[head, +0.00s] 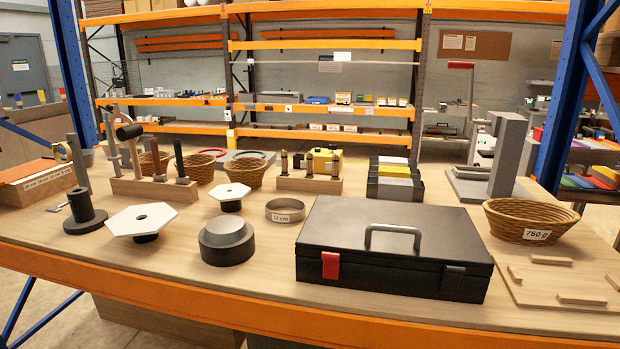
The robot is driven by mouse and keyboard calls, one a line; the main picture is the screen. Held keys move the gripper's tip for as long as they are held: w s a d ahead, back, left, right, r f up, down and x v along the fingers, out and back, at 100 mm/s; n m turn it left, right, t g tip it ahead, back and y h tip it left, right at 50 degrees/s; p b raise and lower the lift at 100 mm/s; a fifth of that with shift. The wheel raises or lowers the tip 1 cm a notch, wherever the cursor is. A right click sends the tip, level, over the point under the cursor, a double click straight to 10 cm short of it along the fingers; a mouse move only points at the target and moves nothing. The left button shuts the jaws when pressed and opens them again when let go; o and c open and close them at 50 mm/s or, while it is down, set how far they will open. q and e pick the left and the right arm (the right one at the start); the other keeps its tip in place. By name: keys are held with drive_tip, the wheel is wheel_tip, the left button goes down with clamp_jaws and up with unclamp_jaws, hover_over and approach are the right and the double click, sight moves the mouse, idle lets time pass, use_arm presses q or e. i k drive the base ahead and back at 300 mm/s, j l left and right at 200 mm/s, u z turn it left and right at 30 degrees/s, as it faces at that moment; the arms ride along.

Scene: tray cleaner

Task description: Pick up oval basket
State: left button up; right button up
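A brown wicker basket (528,221) with a "750 g" label stands upright at the right end of the wooden bench top (390,307). Its rim looks oval and its inside looks empty. Three smaller wicker baskets stand further back on the left: one (200,167) behind the tool block, one (245,175) to its right, and one (155,163) partly hidden by the tools. Neither of my grippers shows in the head view.
A black toolbox (392,250) lies left of the labelled basket. A grey upright block (508,155) stands behind it, and wooden strips (582,299) lie in front. A blue rack post (562,95) rises close behind. A white hexagonal plate (141,219) stands at left.

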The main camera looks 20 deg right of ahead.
sight(521, 222)
drive_tip(key=z, duration=2)
